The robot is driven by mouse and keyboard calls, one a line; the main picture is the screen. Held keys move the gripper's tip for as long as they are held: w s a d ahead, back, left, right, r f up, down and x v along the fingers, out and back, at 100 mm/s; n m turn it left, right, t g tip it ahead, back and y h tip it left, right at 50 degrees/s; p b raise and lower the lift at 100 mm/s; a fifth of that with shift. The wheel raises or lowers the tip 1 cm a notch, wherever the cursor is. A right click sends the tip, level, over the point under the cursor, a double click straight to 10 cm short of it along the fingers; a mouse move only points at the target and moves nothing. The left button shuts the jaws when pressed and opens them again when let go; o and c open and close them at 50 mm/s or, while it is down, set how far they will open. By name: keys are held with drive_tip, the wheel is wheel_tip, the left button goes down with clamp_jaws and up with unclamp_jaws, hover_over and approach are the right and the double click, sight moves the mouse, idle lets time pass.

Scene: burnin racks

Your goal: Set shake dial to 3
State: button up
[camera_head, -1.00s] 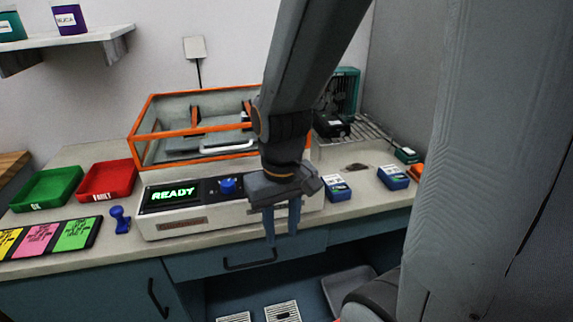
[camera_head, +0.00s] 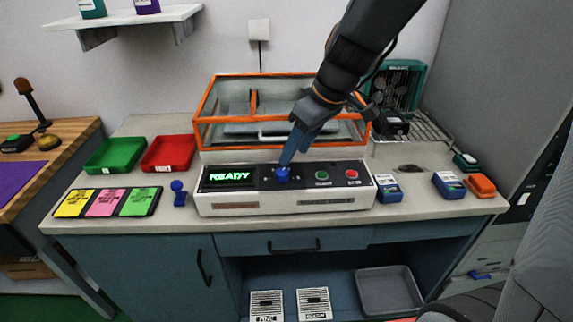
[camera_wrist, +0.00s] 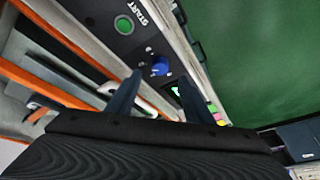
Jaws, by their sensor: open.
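The shake dial is a blue knob (camera_head: 282,174) on the front panel of the white and black control box (camera_head: 300,203), right of a green READY display (camera_head: 229,176). My gripper (camera_head: 290,157) points down at the dial from above, its fingers close to it. In the wrist view the blue dial (camera_wrist: 160,67) shows between the two open fingertips (camera_wrist: 157,80), beyond or near their ends. Whether the fingers touch it cannot be told. The dial's markings are too small or hidden to read.
A green start button (camera_head: 322,175) and a red button (camera_head: 351,174) sit right of the dial. The orange-framed clear enclosure (camera_head: 204,110) stands behind. Green (camera_head: 115,154) and red (camera_head: 169,153) trays lie left, a blue stamp-like object (camera_head: 179,192) beside the box, blue boxes (camera_head: 388,187) right.

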sight(283, 172)
drive_tip(key=shift+x, duration=3.85)
drive_tip(key=shift+w, duration=0.1)
drive_tip(key=c, duration=1)
drive_tip(key=shift+c, duration=0.2)
